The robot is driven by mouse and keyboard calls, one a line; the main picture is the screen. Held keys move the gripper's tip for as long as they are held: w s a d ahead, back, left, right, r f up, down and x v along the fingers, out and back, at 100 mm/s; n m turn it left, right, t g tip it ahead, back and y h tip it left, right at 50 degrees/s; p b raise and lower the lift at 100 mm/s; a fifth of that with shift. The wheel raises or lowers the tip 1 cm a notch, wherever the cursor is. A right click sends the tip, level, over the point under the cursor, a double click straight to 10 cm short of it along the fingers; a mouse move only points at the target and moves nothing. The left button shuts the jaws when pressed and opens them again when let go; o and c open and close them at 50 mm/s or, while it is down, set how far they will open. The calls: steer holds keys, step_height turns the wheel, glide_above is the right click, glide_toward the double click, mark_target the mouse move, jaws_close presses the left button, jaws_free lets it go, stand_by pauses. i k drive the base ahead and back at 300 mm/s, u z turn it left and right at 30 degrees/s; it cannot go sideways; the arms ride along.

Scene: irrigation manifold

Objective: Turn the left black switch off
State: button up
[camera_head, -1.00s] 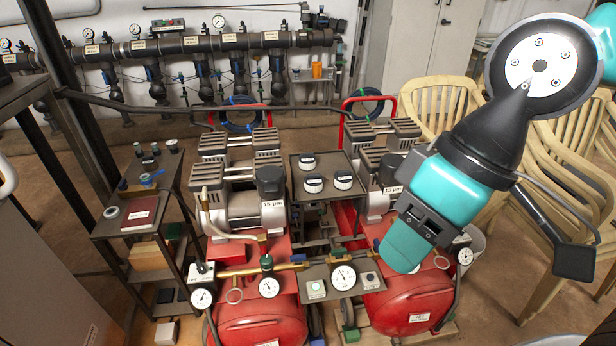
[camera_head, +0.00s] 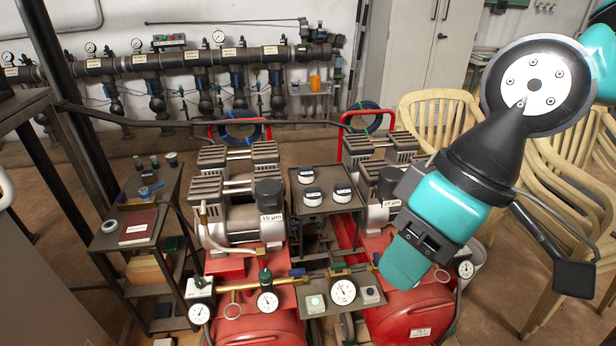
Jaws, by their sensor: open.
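A small grey box with a black switch (camera_head: 199,282) on top stands at the left of the compressors' front, above a round gauge. Another black switch (camera_head: 371,293) sits on the right side of the grey front panel (camera_head: 328,306), which also has a round gauge and a pale green button. I cannot read either switch's position. My gripper (camera_head: 404,264), teal with dark parts, is open and empty in front of the right compressor. It appears right of and above the panel, apart from both switches, and hides part of the right red tank. Its fingertips are seen from behind.
Two red-tank compressors (camera_head: 262,330) fill the middle, with a grey stand of three round knobs (camera_head: 313,192) between them. A dark shelf trolley (camera_head: 121,243) stands at the left. Stacked cream chairs (camera_head: 437,128) are at the right. A pipe manifold (camera_head: 205,58) runs along the back wall.

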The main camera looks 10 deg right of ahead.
mark_target(199, 284)
steer(key=k, duration=0.5)
steer(key=z, duration=1.85)
steer(key=k, duration=1.2)
steer(key=u, duration=1.8)
steer(key=i, duration=0.5)
steer(key=u, duration=0.05)
